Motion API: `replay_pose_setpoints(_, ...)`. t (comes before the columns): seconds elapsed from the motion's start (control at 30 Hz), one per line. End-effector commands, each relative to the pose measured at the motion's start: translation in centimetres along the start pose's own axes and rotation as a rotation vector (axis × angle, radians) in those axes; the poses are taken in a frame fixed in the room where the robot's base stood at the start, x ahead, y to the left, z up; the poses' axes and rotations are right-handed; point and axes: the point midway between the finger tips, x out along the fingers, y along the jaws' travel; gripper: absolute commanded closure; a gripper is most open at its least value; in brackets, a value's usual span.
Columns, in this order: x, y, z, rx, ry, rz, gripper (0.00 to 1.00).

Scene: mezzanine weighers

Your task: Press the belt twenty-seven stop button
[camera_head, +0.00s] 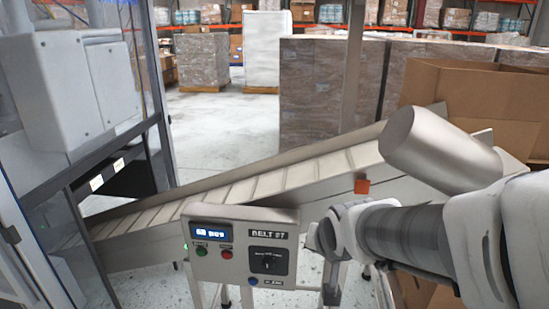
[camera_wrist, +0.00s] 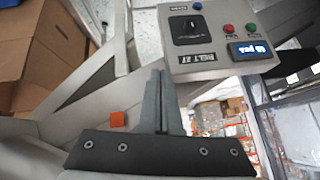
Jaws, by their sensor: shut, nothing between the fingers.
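The belt twenty-seven control panel (camera_head: 240,222), labelled "BELT 27", stands at the front of the conveyor in the head view. A red button (camera_head: 226,254) sits beside a green button (camera_head: 201,250) under a lit blue display. The small labels are not legible. In the wrist view the panel appears upside down, with the red button (camera_wrist: 228,30) left of the green button (camera_wrist: 251,28). My gripper (camera_wrist: 160,75) is shut and empty. Its fingertips appear below the panel's lower left in that picture, apart from the red button. In the head view my arm is right of the panel.
A black switch (camera_head: 269,261) and a blue button (camera_head: 252,281) share the panel. The inclined conveyor (camera_head: 250,190) runs behind it. A glass-walled machine (camera_head: 75,100) stands left. Cardboard boxes (camera_head: 455,90) and a metal cylinder (camera_head: 440,150) are at right.

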Motion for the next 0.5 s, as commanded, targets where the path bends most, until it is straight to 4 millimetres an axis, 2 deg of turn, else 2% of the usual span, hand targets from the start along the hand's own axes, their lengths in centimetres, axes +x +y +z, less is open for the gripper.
replay_pose_setpoints(0.03,2.5,-0.6,1.1,0.022,-0.008,-0.021,1.0)
replay_pose_setpoints(0.1,4.8,-1.7,1.8,0.059,-0.003,-0.055,1.0)
replay_pose_setpoints(0.3,10.5,-5.0,4.2,0.186,-0.006,-0.176,1.0)
replay_pose_setpoints(0.5,15.2,-8.6,7.3,0.349,-0.038,-0.319,1.0)
